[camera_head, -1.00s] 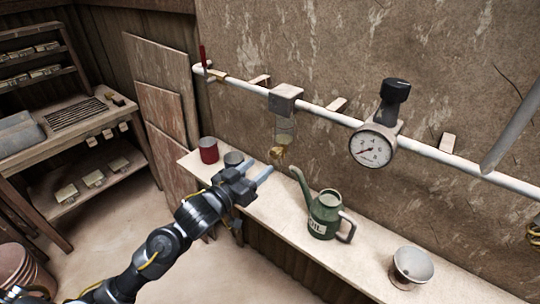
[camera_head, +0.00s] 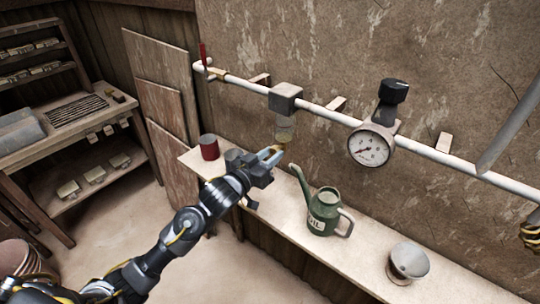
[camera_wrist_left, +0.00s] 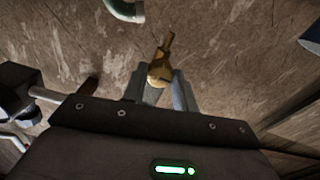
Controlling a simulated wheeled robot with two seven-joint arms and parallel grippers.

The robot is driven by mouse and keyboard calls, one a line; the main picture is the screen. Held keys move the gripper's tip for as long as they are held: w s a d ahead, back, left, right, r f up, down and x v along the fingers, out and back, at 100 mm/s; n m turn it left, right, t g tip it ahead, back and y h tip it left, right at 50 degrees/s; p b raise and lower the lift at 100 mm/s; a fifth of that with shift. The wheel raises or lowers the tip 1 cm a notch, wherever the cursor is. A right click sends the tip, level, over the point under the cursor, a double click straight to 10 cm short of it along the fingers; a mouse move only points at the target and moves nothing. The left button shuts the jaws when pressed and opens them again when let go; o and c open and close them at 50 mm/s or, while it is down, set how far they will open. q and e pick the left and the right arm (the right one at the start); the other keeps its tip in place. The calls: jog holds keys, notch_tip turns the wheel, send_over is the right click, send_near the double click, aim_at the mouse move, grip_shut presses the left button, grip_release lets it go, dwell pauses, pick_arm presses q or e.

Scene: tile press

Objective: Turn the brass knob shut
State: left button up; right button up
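The brass knob (camera_head: 281,147) hangs under the glass bowl (camera_head: 285,132) of a grey block on the white wall pipe. My left gripper (camera_head: 279,151) is at the knob, with its two pale fingers pointing at it. In the left wrist view the knob (camera_wrist_left: 160,72) lies between the fingertips, one finger on each side. I cannot tell whether the fingers press on it. The fingers partly hide the knob in the head view.
A pressure gauge (camera_head: 369,148) hangs on the pipe (camera_head: 330,114).

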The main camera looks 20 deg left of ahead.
pick_arm(q)
jog(key=shift+c, duration=1.3)
jog(key=shift+m, duration=0.3)
jog(key=m, duration=0.2)
jog(key=shift+m, duration=0.4)
jog(key=m, duration=0.9)
jog(key=shift+m, duration=0.4)
jog(key=m+b, duration=0.1)
jog(key=m, duration=0.3)
jog(key=shift+b, duration=0.4)
jog(key=shift+m, duration=0.3)
